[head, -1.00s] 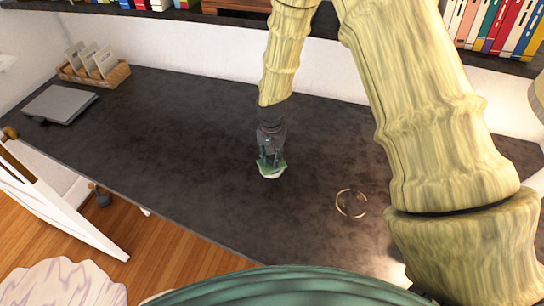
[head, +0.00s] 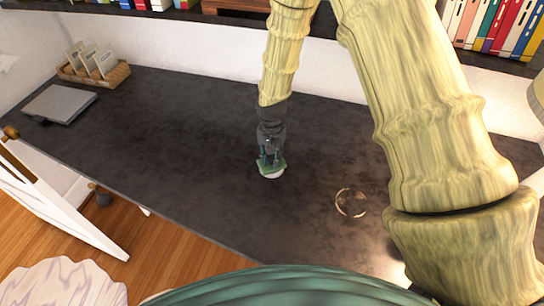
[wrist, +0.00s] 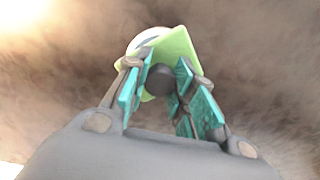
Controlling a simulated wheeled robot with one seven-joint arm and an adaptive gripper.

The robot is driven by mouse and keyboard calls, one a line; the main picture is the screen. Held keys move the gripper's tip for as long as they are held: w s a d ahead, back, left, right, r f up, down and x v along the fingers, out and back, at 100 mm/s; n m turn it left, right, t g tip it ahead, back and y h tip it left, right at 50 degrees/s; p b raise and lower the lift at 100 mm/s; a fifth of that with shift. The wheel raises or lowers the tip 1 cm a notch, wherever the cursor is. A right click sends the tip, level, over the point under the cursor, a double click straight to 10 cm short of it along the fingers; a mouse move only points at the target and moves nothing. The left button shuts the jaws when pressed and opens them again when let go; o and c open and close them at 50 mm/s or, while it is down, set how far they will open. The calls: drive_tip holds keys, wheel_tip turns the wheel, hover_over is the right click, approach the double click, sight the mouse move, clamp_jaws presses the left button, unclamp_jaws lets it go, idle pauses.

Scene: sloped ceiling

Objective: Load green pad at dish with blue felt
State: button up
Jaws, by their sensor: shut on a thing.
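My gripper (head: 270,158) is low over the dark desktop in the head view. In the wrist view its teal fingers (wrist: 160,90) are closed around a dark round piece (wrist: 160,79). A light green pad (wrist: 183,50) with straight edges lies just beyond and below this piece; it also shows under the fingertips in the head view (head: 272,167). I cannot tell whether the dark piece is fixed to the pad. A white round thing, perhaps a dish (wrist: 150,37), shows partly behind the pad with a grey-blue patch inside; the pad covers most of it.
A thin ring-shaped, see-through item (head: 351,202) lies on the desktop (head: 190,140) to the right. A grey closed laptop-like slab (head: 60,103) and a wicker tray with cards (head: 95,72) are at far left. The desk between is clear.

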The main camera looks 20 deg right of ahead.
sight(272, 156)
drive_tip(key=shift+r, duration=0.1)
drive_tip(key=shift+r+p, duration=2.35)
drive_tip(key=shift+r, duration=1.05)
